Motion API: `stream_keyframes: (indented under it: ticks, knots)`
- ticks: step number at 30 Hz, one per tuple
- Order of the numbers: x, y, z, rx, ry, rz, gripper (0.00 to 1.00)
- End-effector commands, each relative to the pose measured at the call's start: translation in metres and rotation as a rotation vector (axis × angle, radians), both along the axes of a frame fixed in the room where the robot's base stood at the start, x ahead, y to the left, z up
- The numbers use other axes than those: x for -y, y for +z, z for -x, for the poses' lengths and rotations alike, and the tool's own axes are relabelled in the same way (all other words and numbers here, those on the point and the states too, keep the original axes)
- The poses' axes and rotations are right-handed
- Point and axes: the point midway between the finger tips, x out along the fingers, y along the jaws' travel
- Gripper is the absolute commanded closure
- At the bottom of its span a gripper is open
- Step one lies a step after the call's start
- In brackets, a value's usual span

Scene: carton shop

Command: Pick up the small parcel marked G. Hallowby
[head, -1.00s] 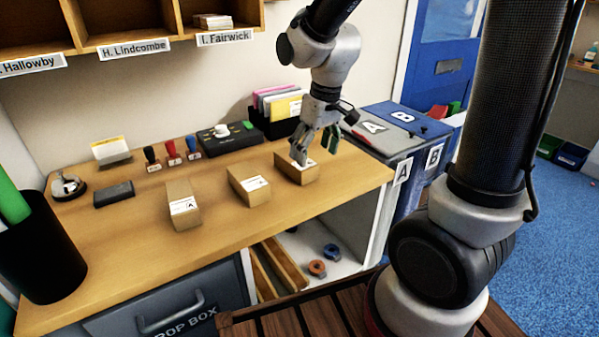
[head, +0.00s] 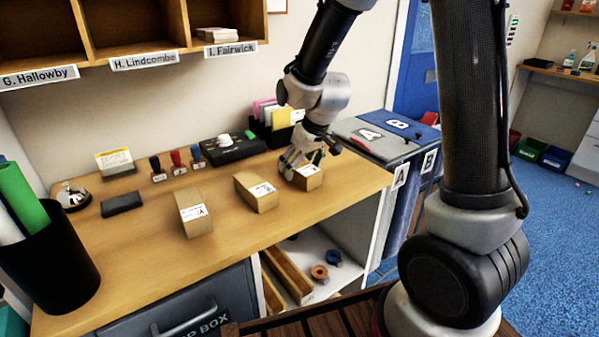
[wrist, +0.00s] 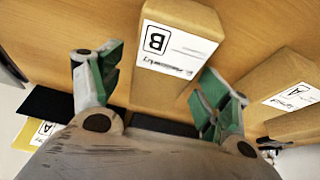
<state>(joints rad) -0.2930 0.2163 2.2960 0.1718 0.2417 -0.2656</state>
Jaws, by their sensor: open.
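Three small brown parcels with white labels stand on the wooden counter: a left one (head: 194,222), a middle one (head: 254,195) and a right one (head: 309,182). My gripper (head: 301,166) is open at the right parcel and partly covers it. In the wrist view, a parcel marked B (wrist: 157,82) lies between and beyond my open green-padded fingers (wrist: 155,75), nothing gripped. Another parcel marked A (wrist: 285,85) lies to its right. The names on the labels are too blurred to read. The shelf label G. Hallowby (head: 40,76) is at upper left.
Stamps (head: 176,162), a black device (head: 228,150) and a folder holder (head: 272,122) stand along the back of the counter. A black pot with rolls (head: 50,265) is at the left. Bins marked A and B (head: 385,135) stand right of the counter.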

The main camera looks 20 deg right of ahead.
Motion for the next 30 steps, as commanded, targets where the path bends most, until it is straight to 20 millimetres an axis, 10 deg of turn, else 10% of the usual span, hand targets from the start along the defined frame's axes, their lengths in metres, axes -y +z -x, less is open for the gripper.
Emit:
stream_keyframes:
  ticks: [10,19,30]
  knots:
    - [-0.002,-0.010,-0.004,0.000,0.000,0.000,0.23]
    - [-0.002,-0.010,-0.004,0.000,0.000,0.000,0.77]
    - [-0.002,0.003,-0.005,0.004,0.001,-0.001,0.77]
